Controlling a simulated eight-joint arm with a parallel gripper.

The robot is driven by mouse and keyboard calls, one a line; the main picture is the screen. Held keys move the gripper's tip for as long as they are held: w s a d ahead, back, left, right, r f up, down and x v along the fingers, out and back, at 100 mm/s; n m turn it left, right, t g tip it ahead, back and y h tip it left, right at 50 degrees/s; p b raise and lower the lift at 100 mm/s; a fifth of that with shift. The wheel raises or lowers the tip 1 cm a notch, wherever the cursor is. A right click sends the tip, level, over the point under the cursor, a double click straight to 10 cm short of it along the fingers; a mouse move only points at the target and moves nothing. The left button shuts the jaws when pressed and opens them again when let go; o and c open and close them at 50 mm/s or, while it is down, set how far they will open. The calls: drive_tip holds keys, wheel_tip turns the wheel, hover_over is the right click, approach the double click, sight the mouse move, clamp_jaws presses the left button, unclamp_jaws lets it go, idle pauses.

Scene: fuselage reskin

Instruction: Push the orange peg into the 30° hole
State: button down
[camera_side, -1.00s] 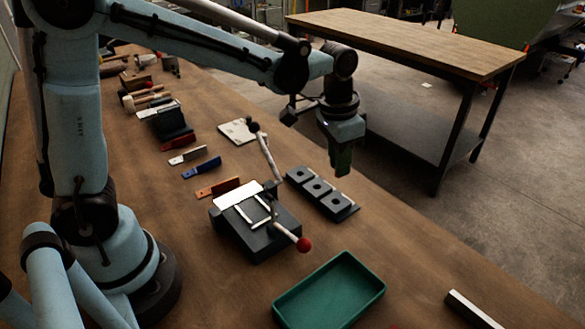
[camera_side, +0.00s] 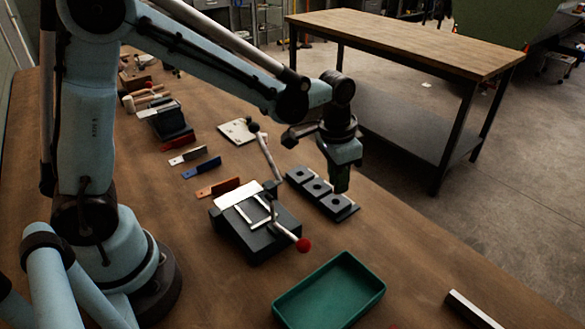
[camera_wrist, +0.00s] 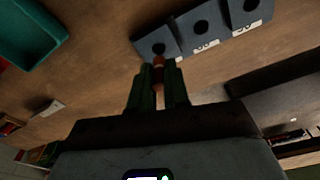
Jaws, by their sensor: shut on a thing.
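My gripper (camera_side: 341,186) points down just above the near end of a row of three dark hole blocks (camera_side: 318,188). In the wrist view its green fingers (camera_wrist: 159,75) are shut on the orange peg (camera_wrist: 158,61), and only a short piece of it shows between the fingertips. The peg overlaps the near edge of the left block (camera_wrist: 146,46), just below that block's hole in the picture. I cannot tell whether it touches. The middle block (camera_wrist: 188,19) and right block (camera_wrist: 236,12) have open round holes.
A dark fixture (camera_side: 258,240) with a red-knobbed lever (camera_side: 303,244) stands left of the blocks. A green tray (camera_side: 330,290) lies in front. Coloured-handled tools (camera_side: 202,168) lie farther back left. Bare wood lies right of the blocks.

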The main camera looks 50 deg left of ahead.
drive_tip(key=shift+f, duration=0.7)
drive_tip(key=shift+f, duration=1.1)
idle(0.9)
drive_tip(key=c, duration=1)
unclamp_jaws()
drive_tip(key=r, duration=0.4)
drive_tip(key=s+r, duration=0.1)
drive_tip(key=r, duration=0.7)
drive_tip(key=shift+s+a, duration=0.25)
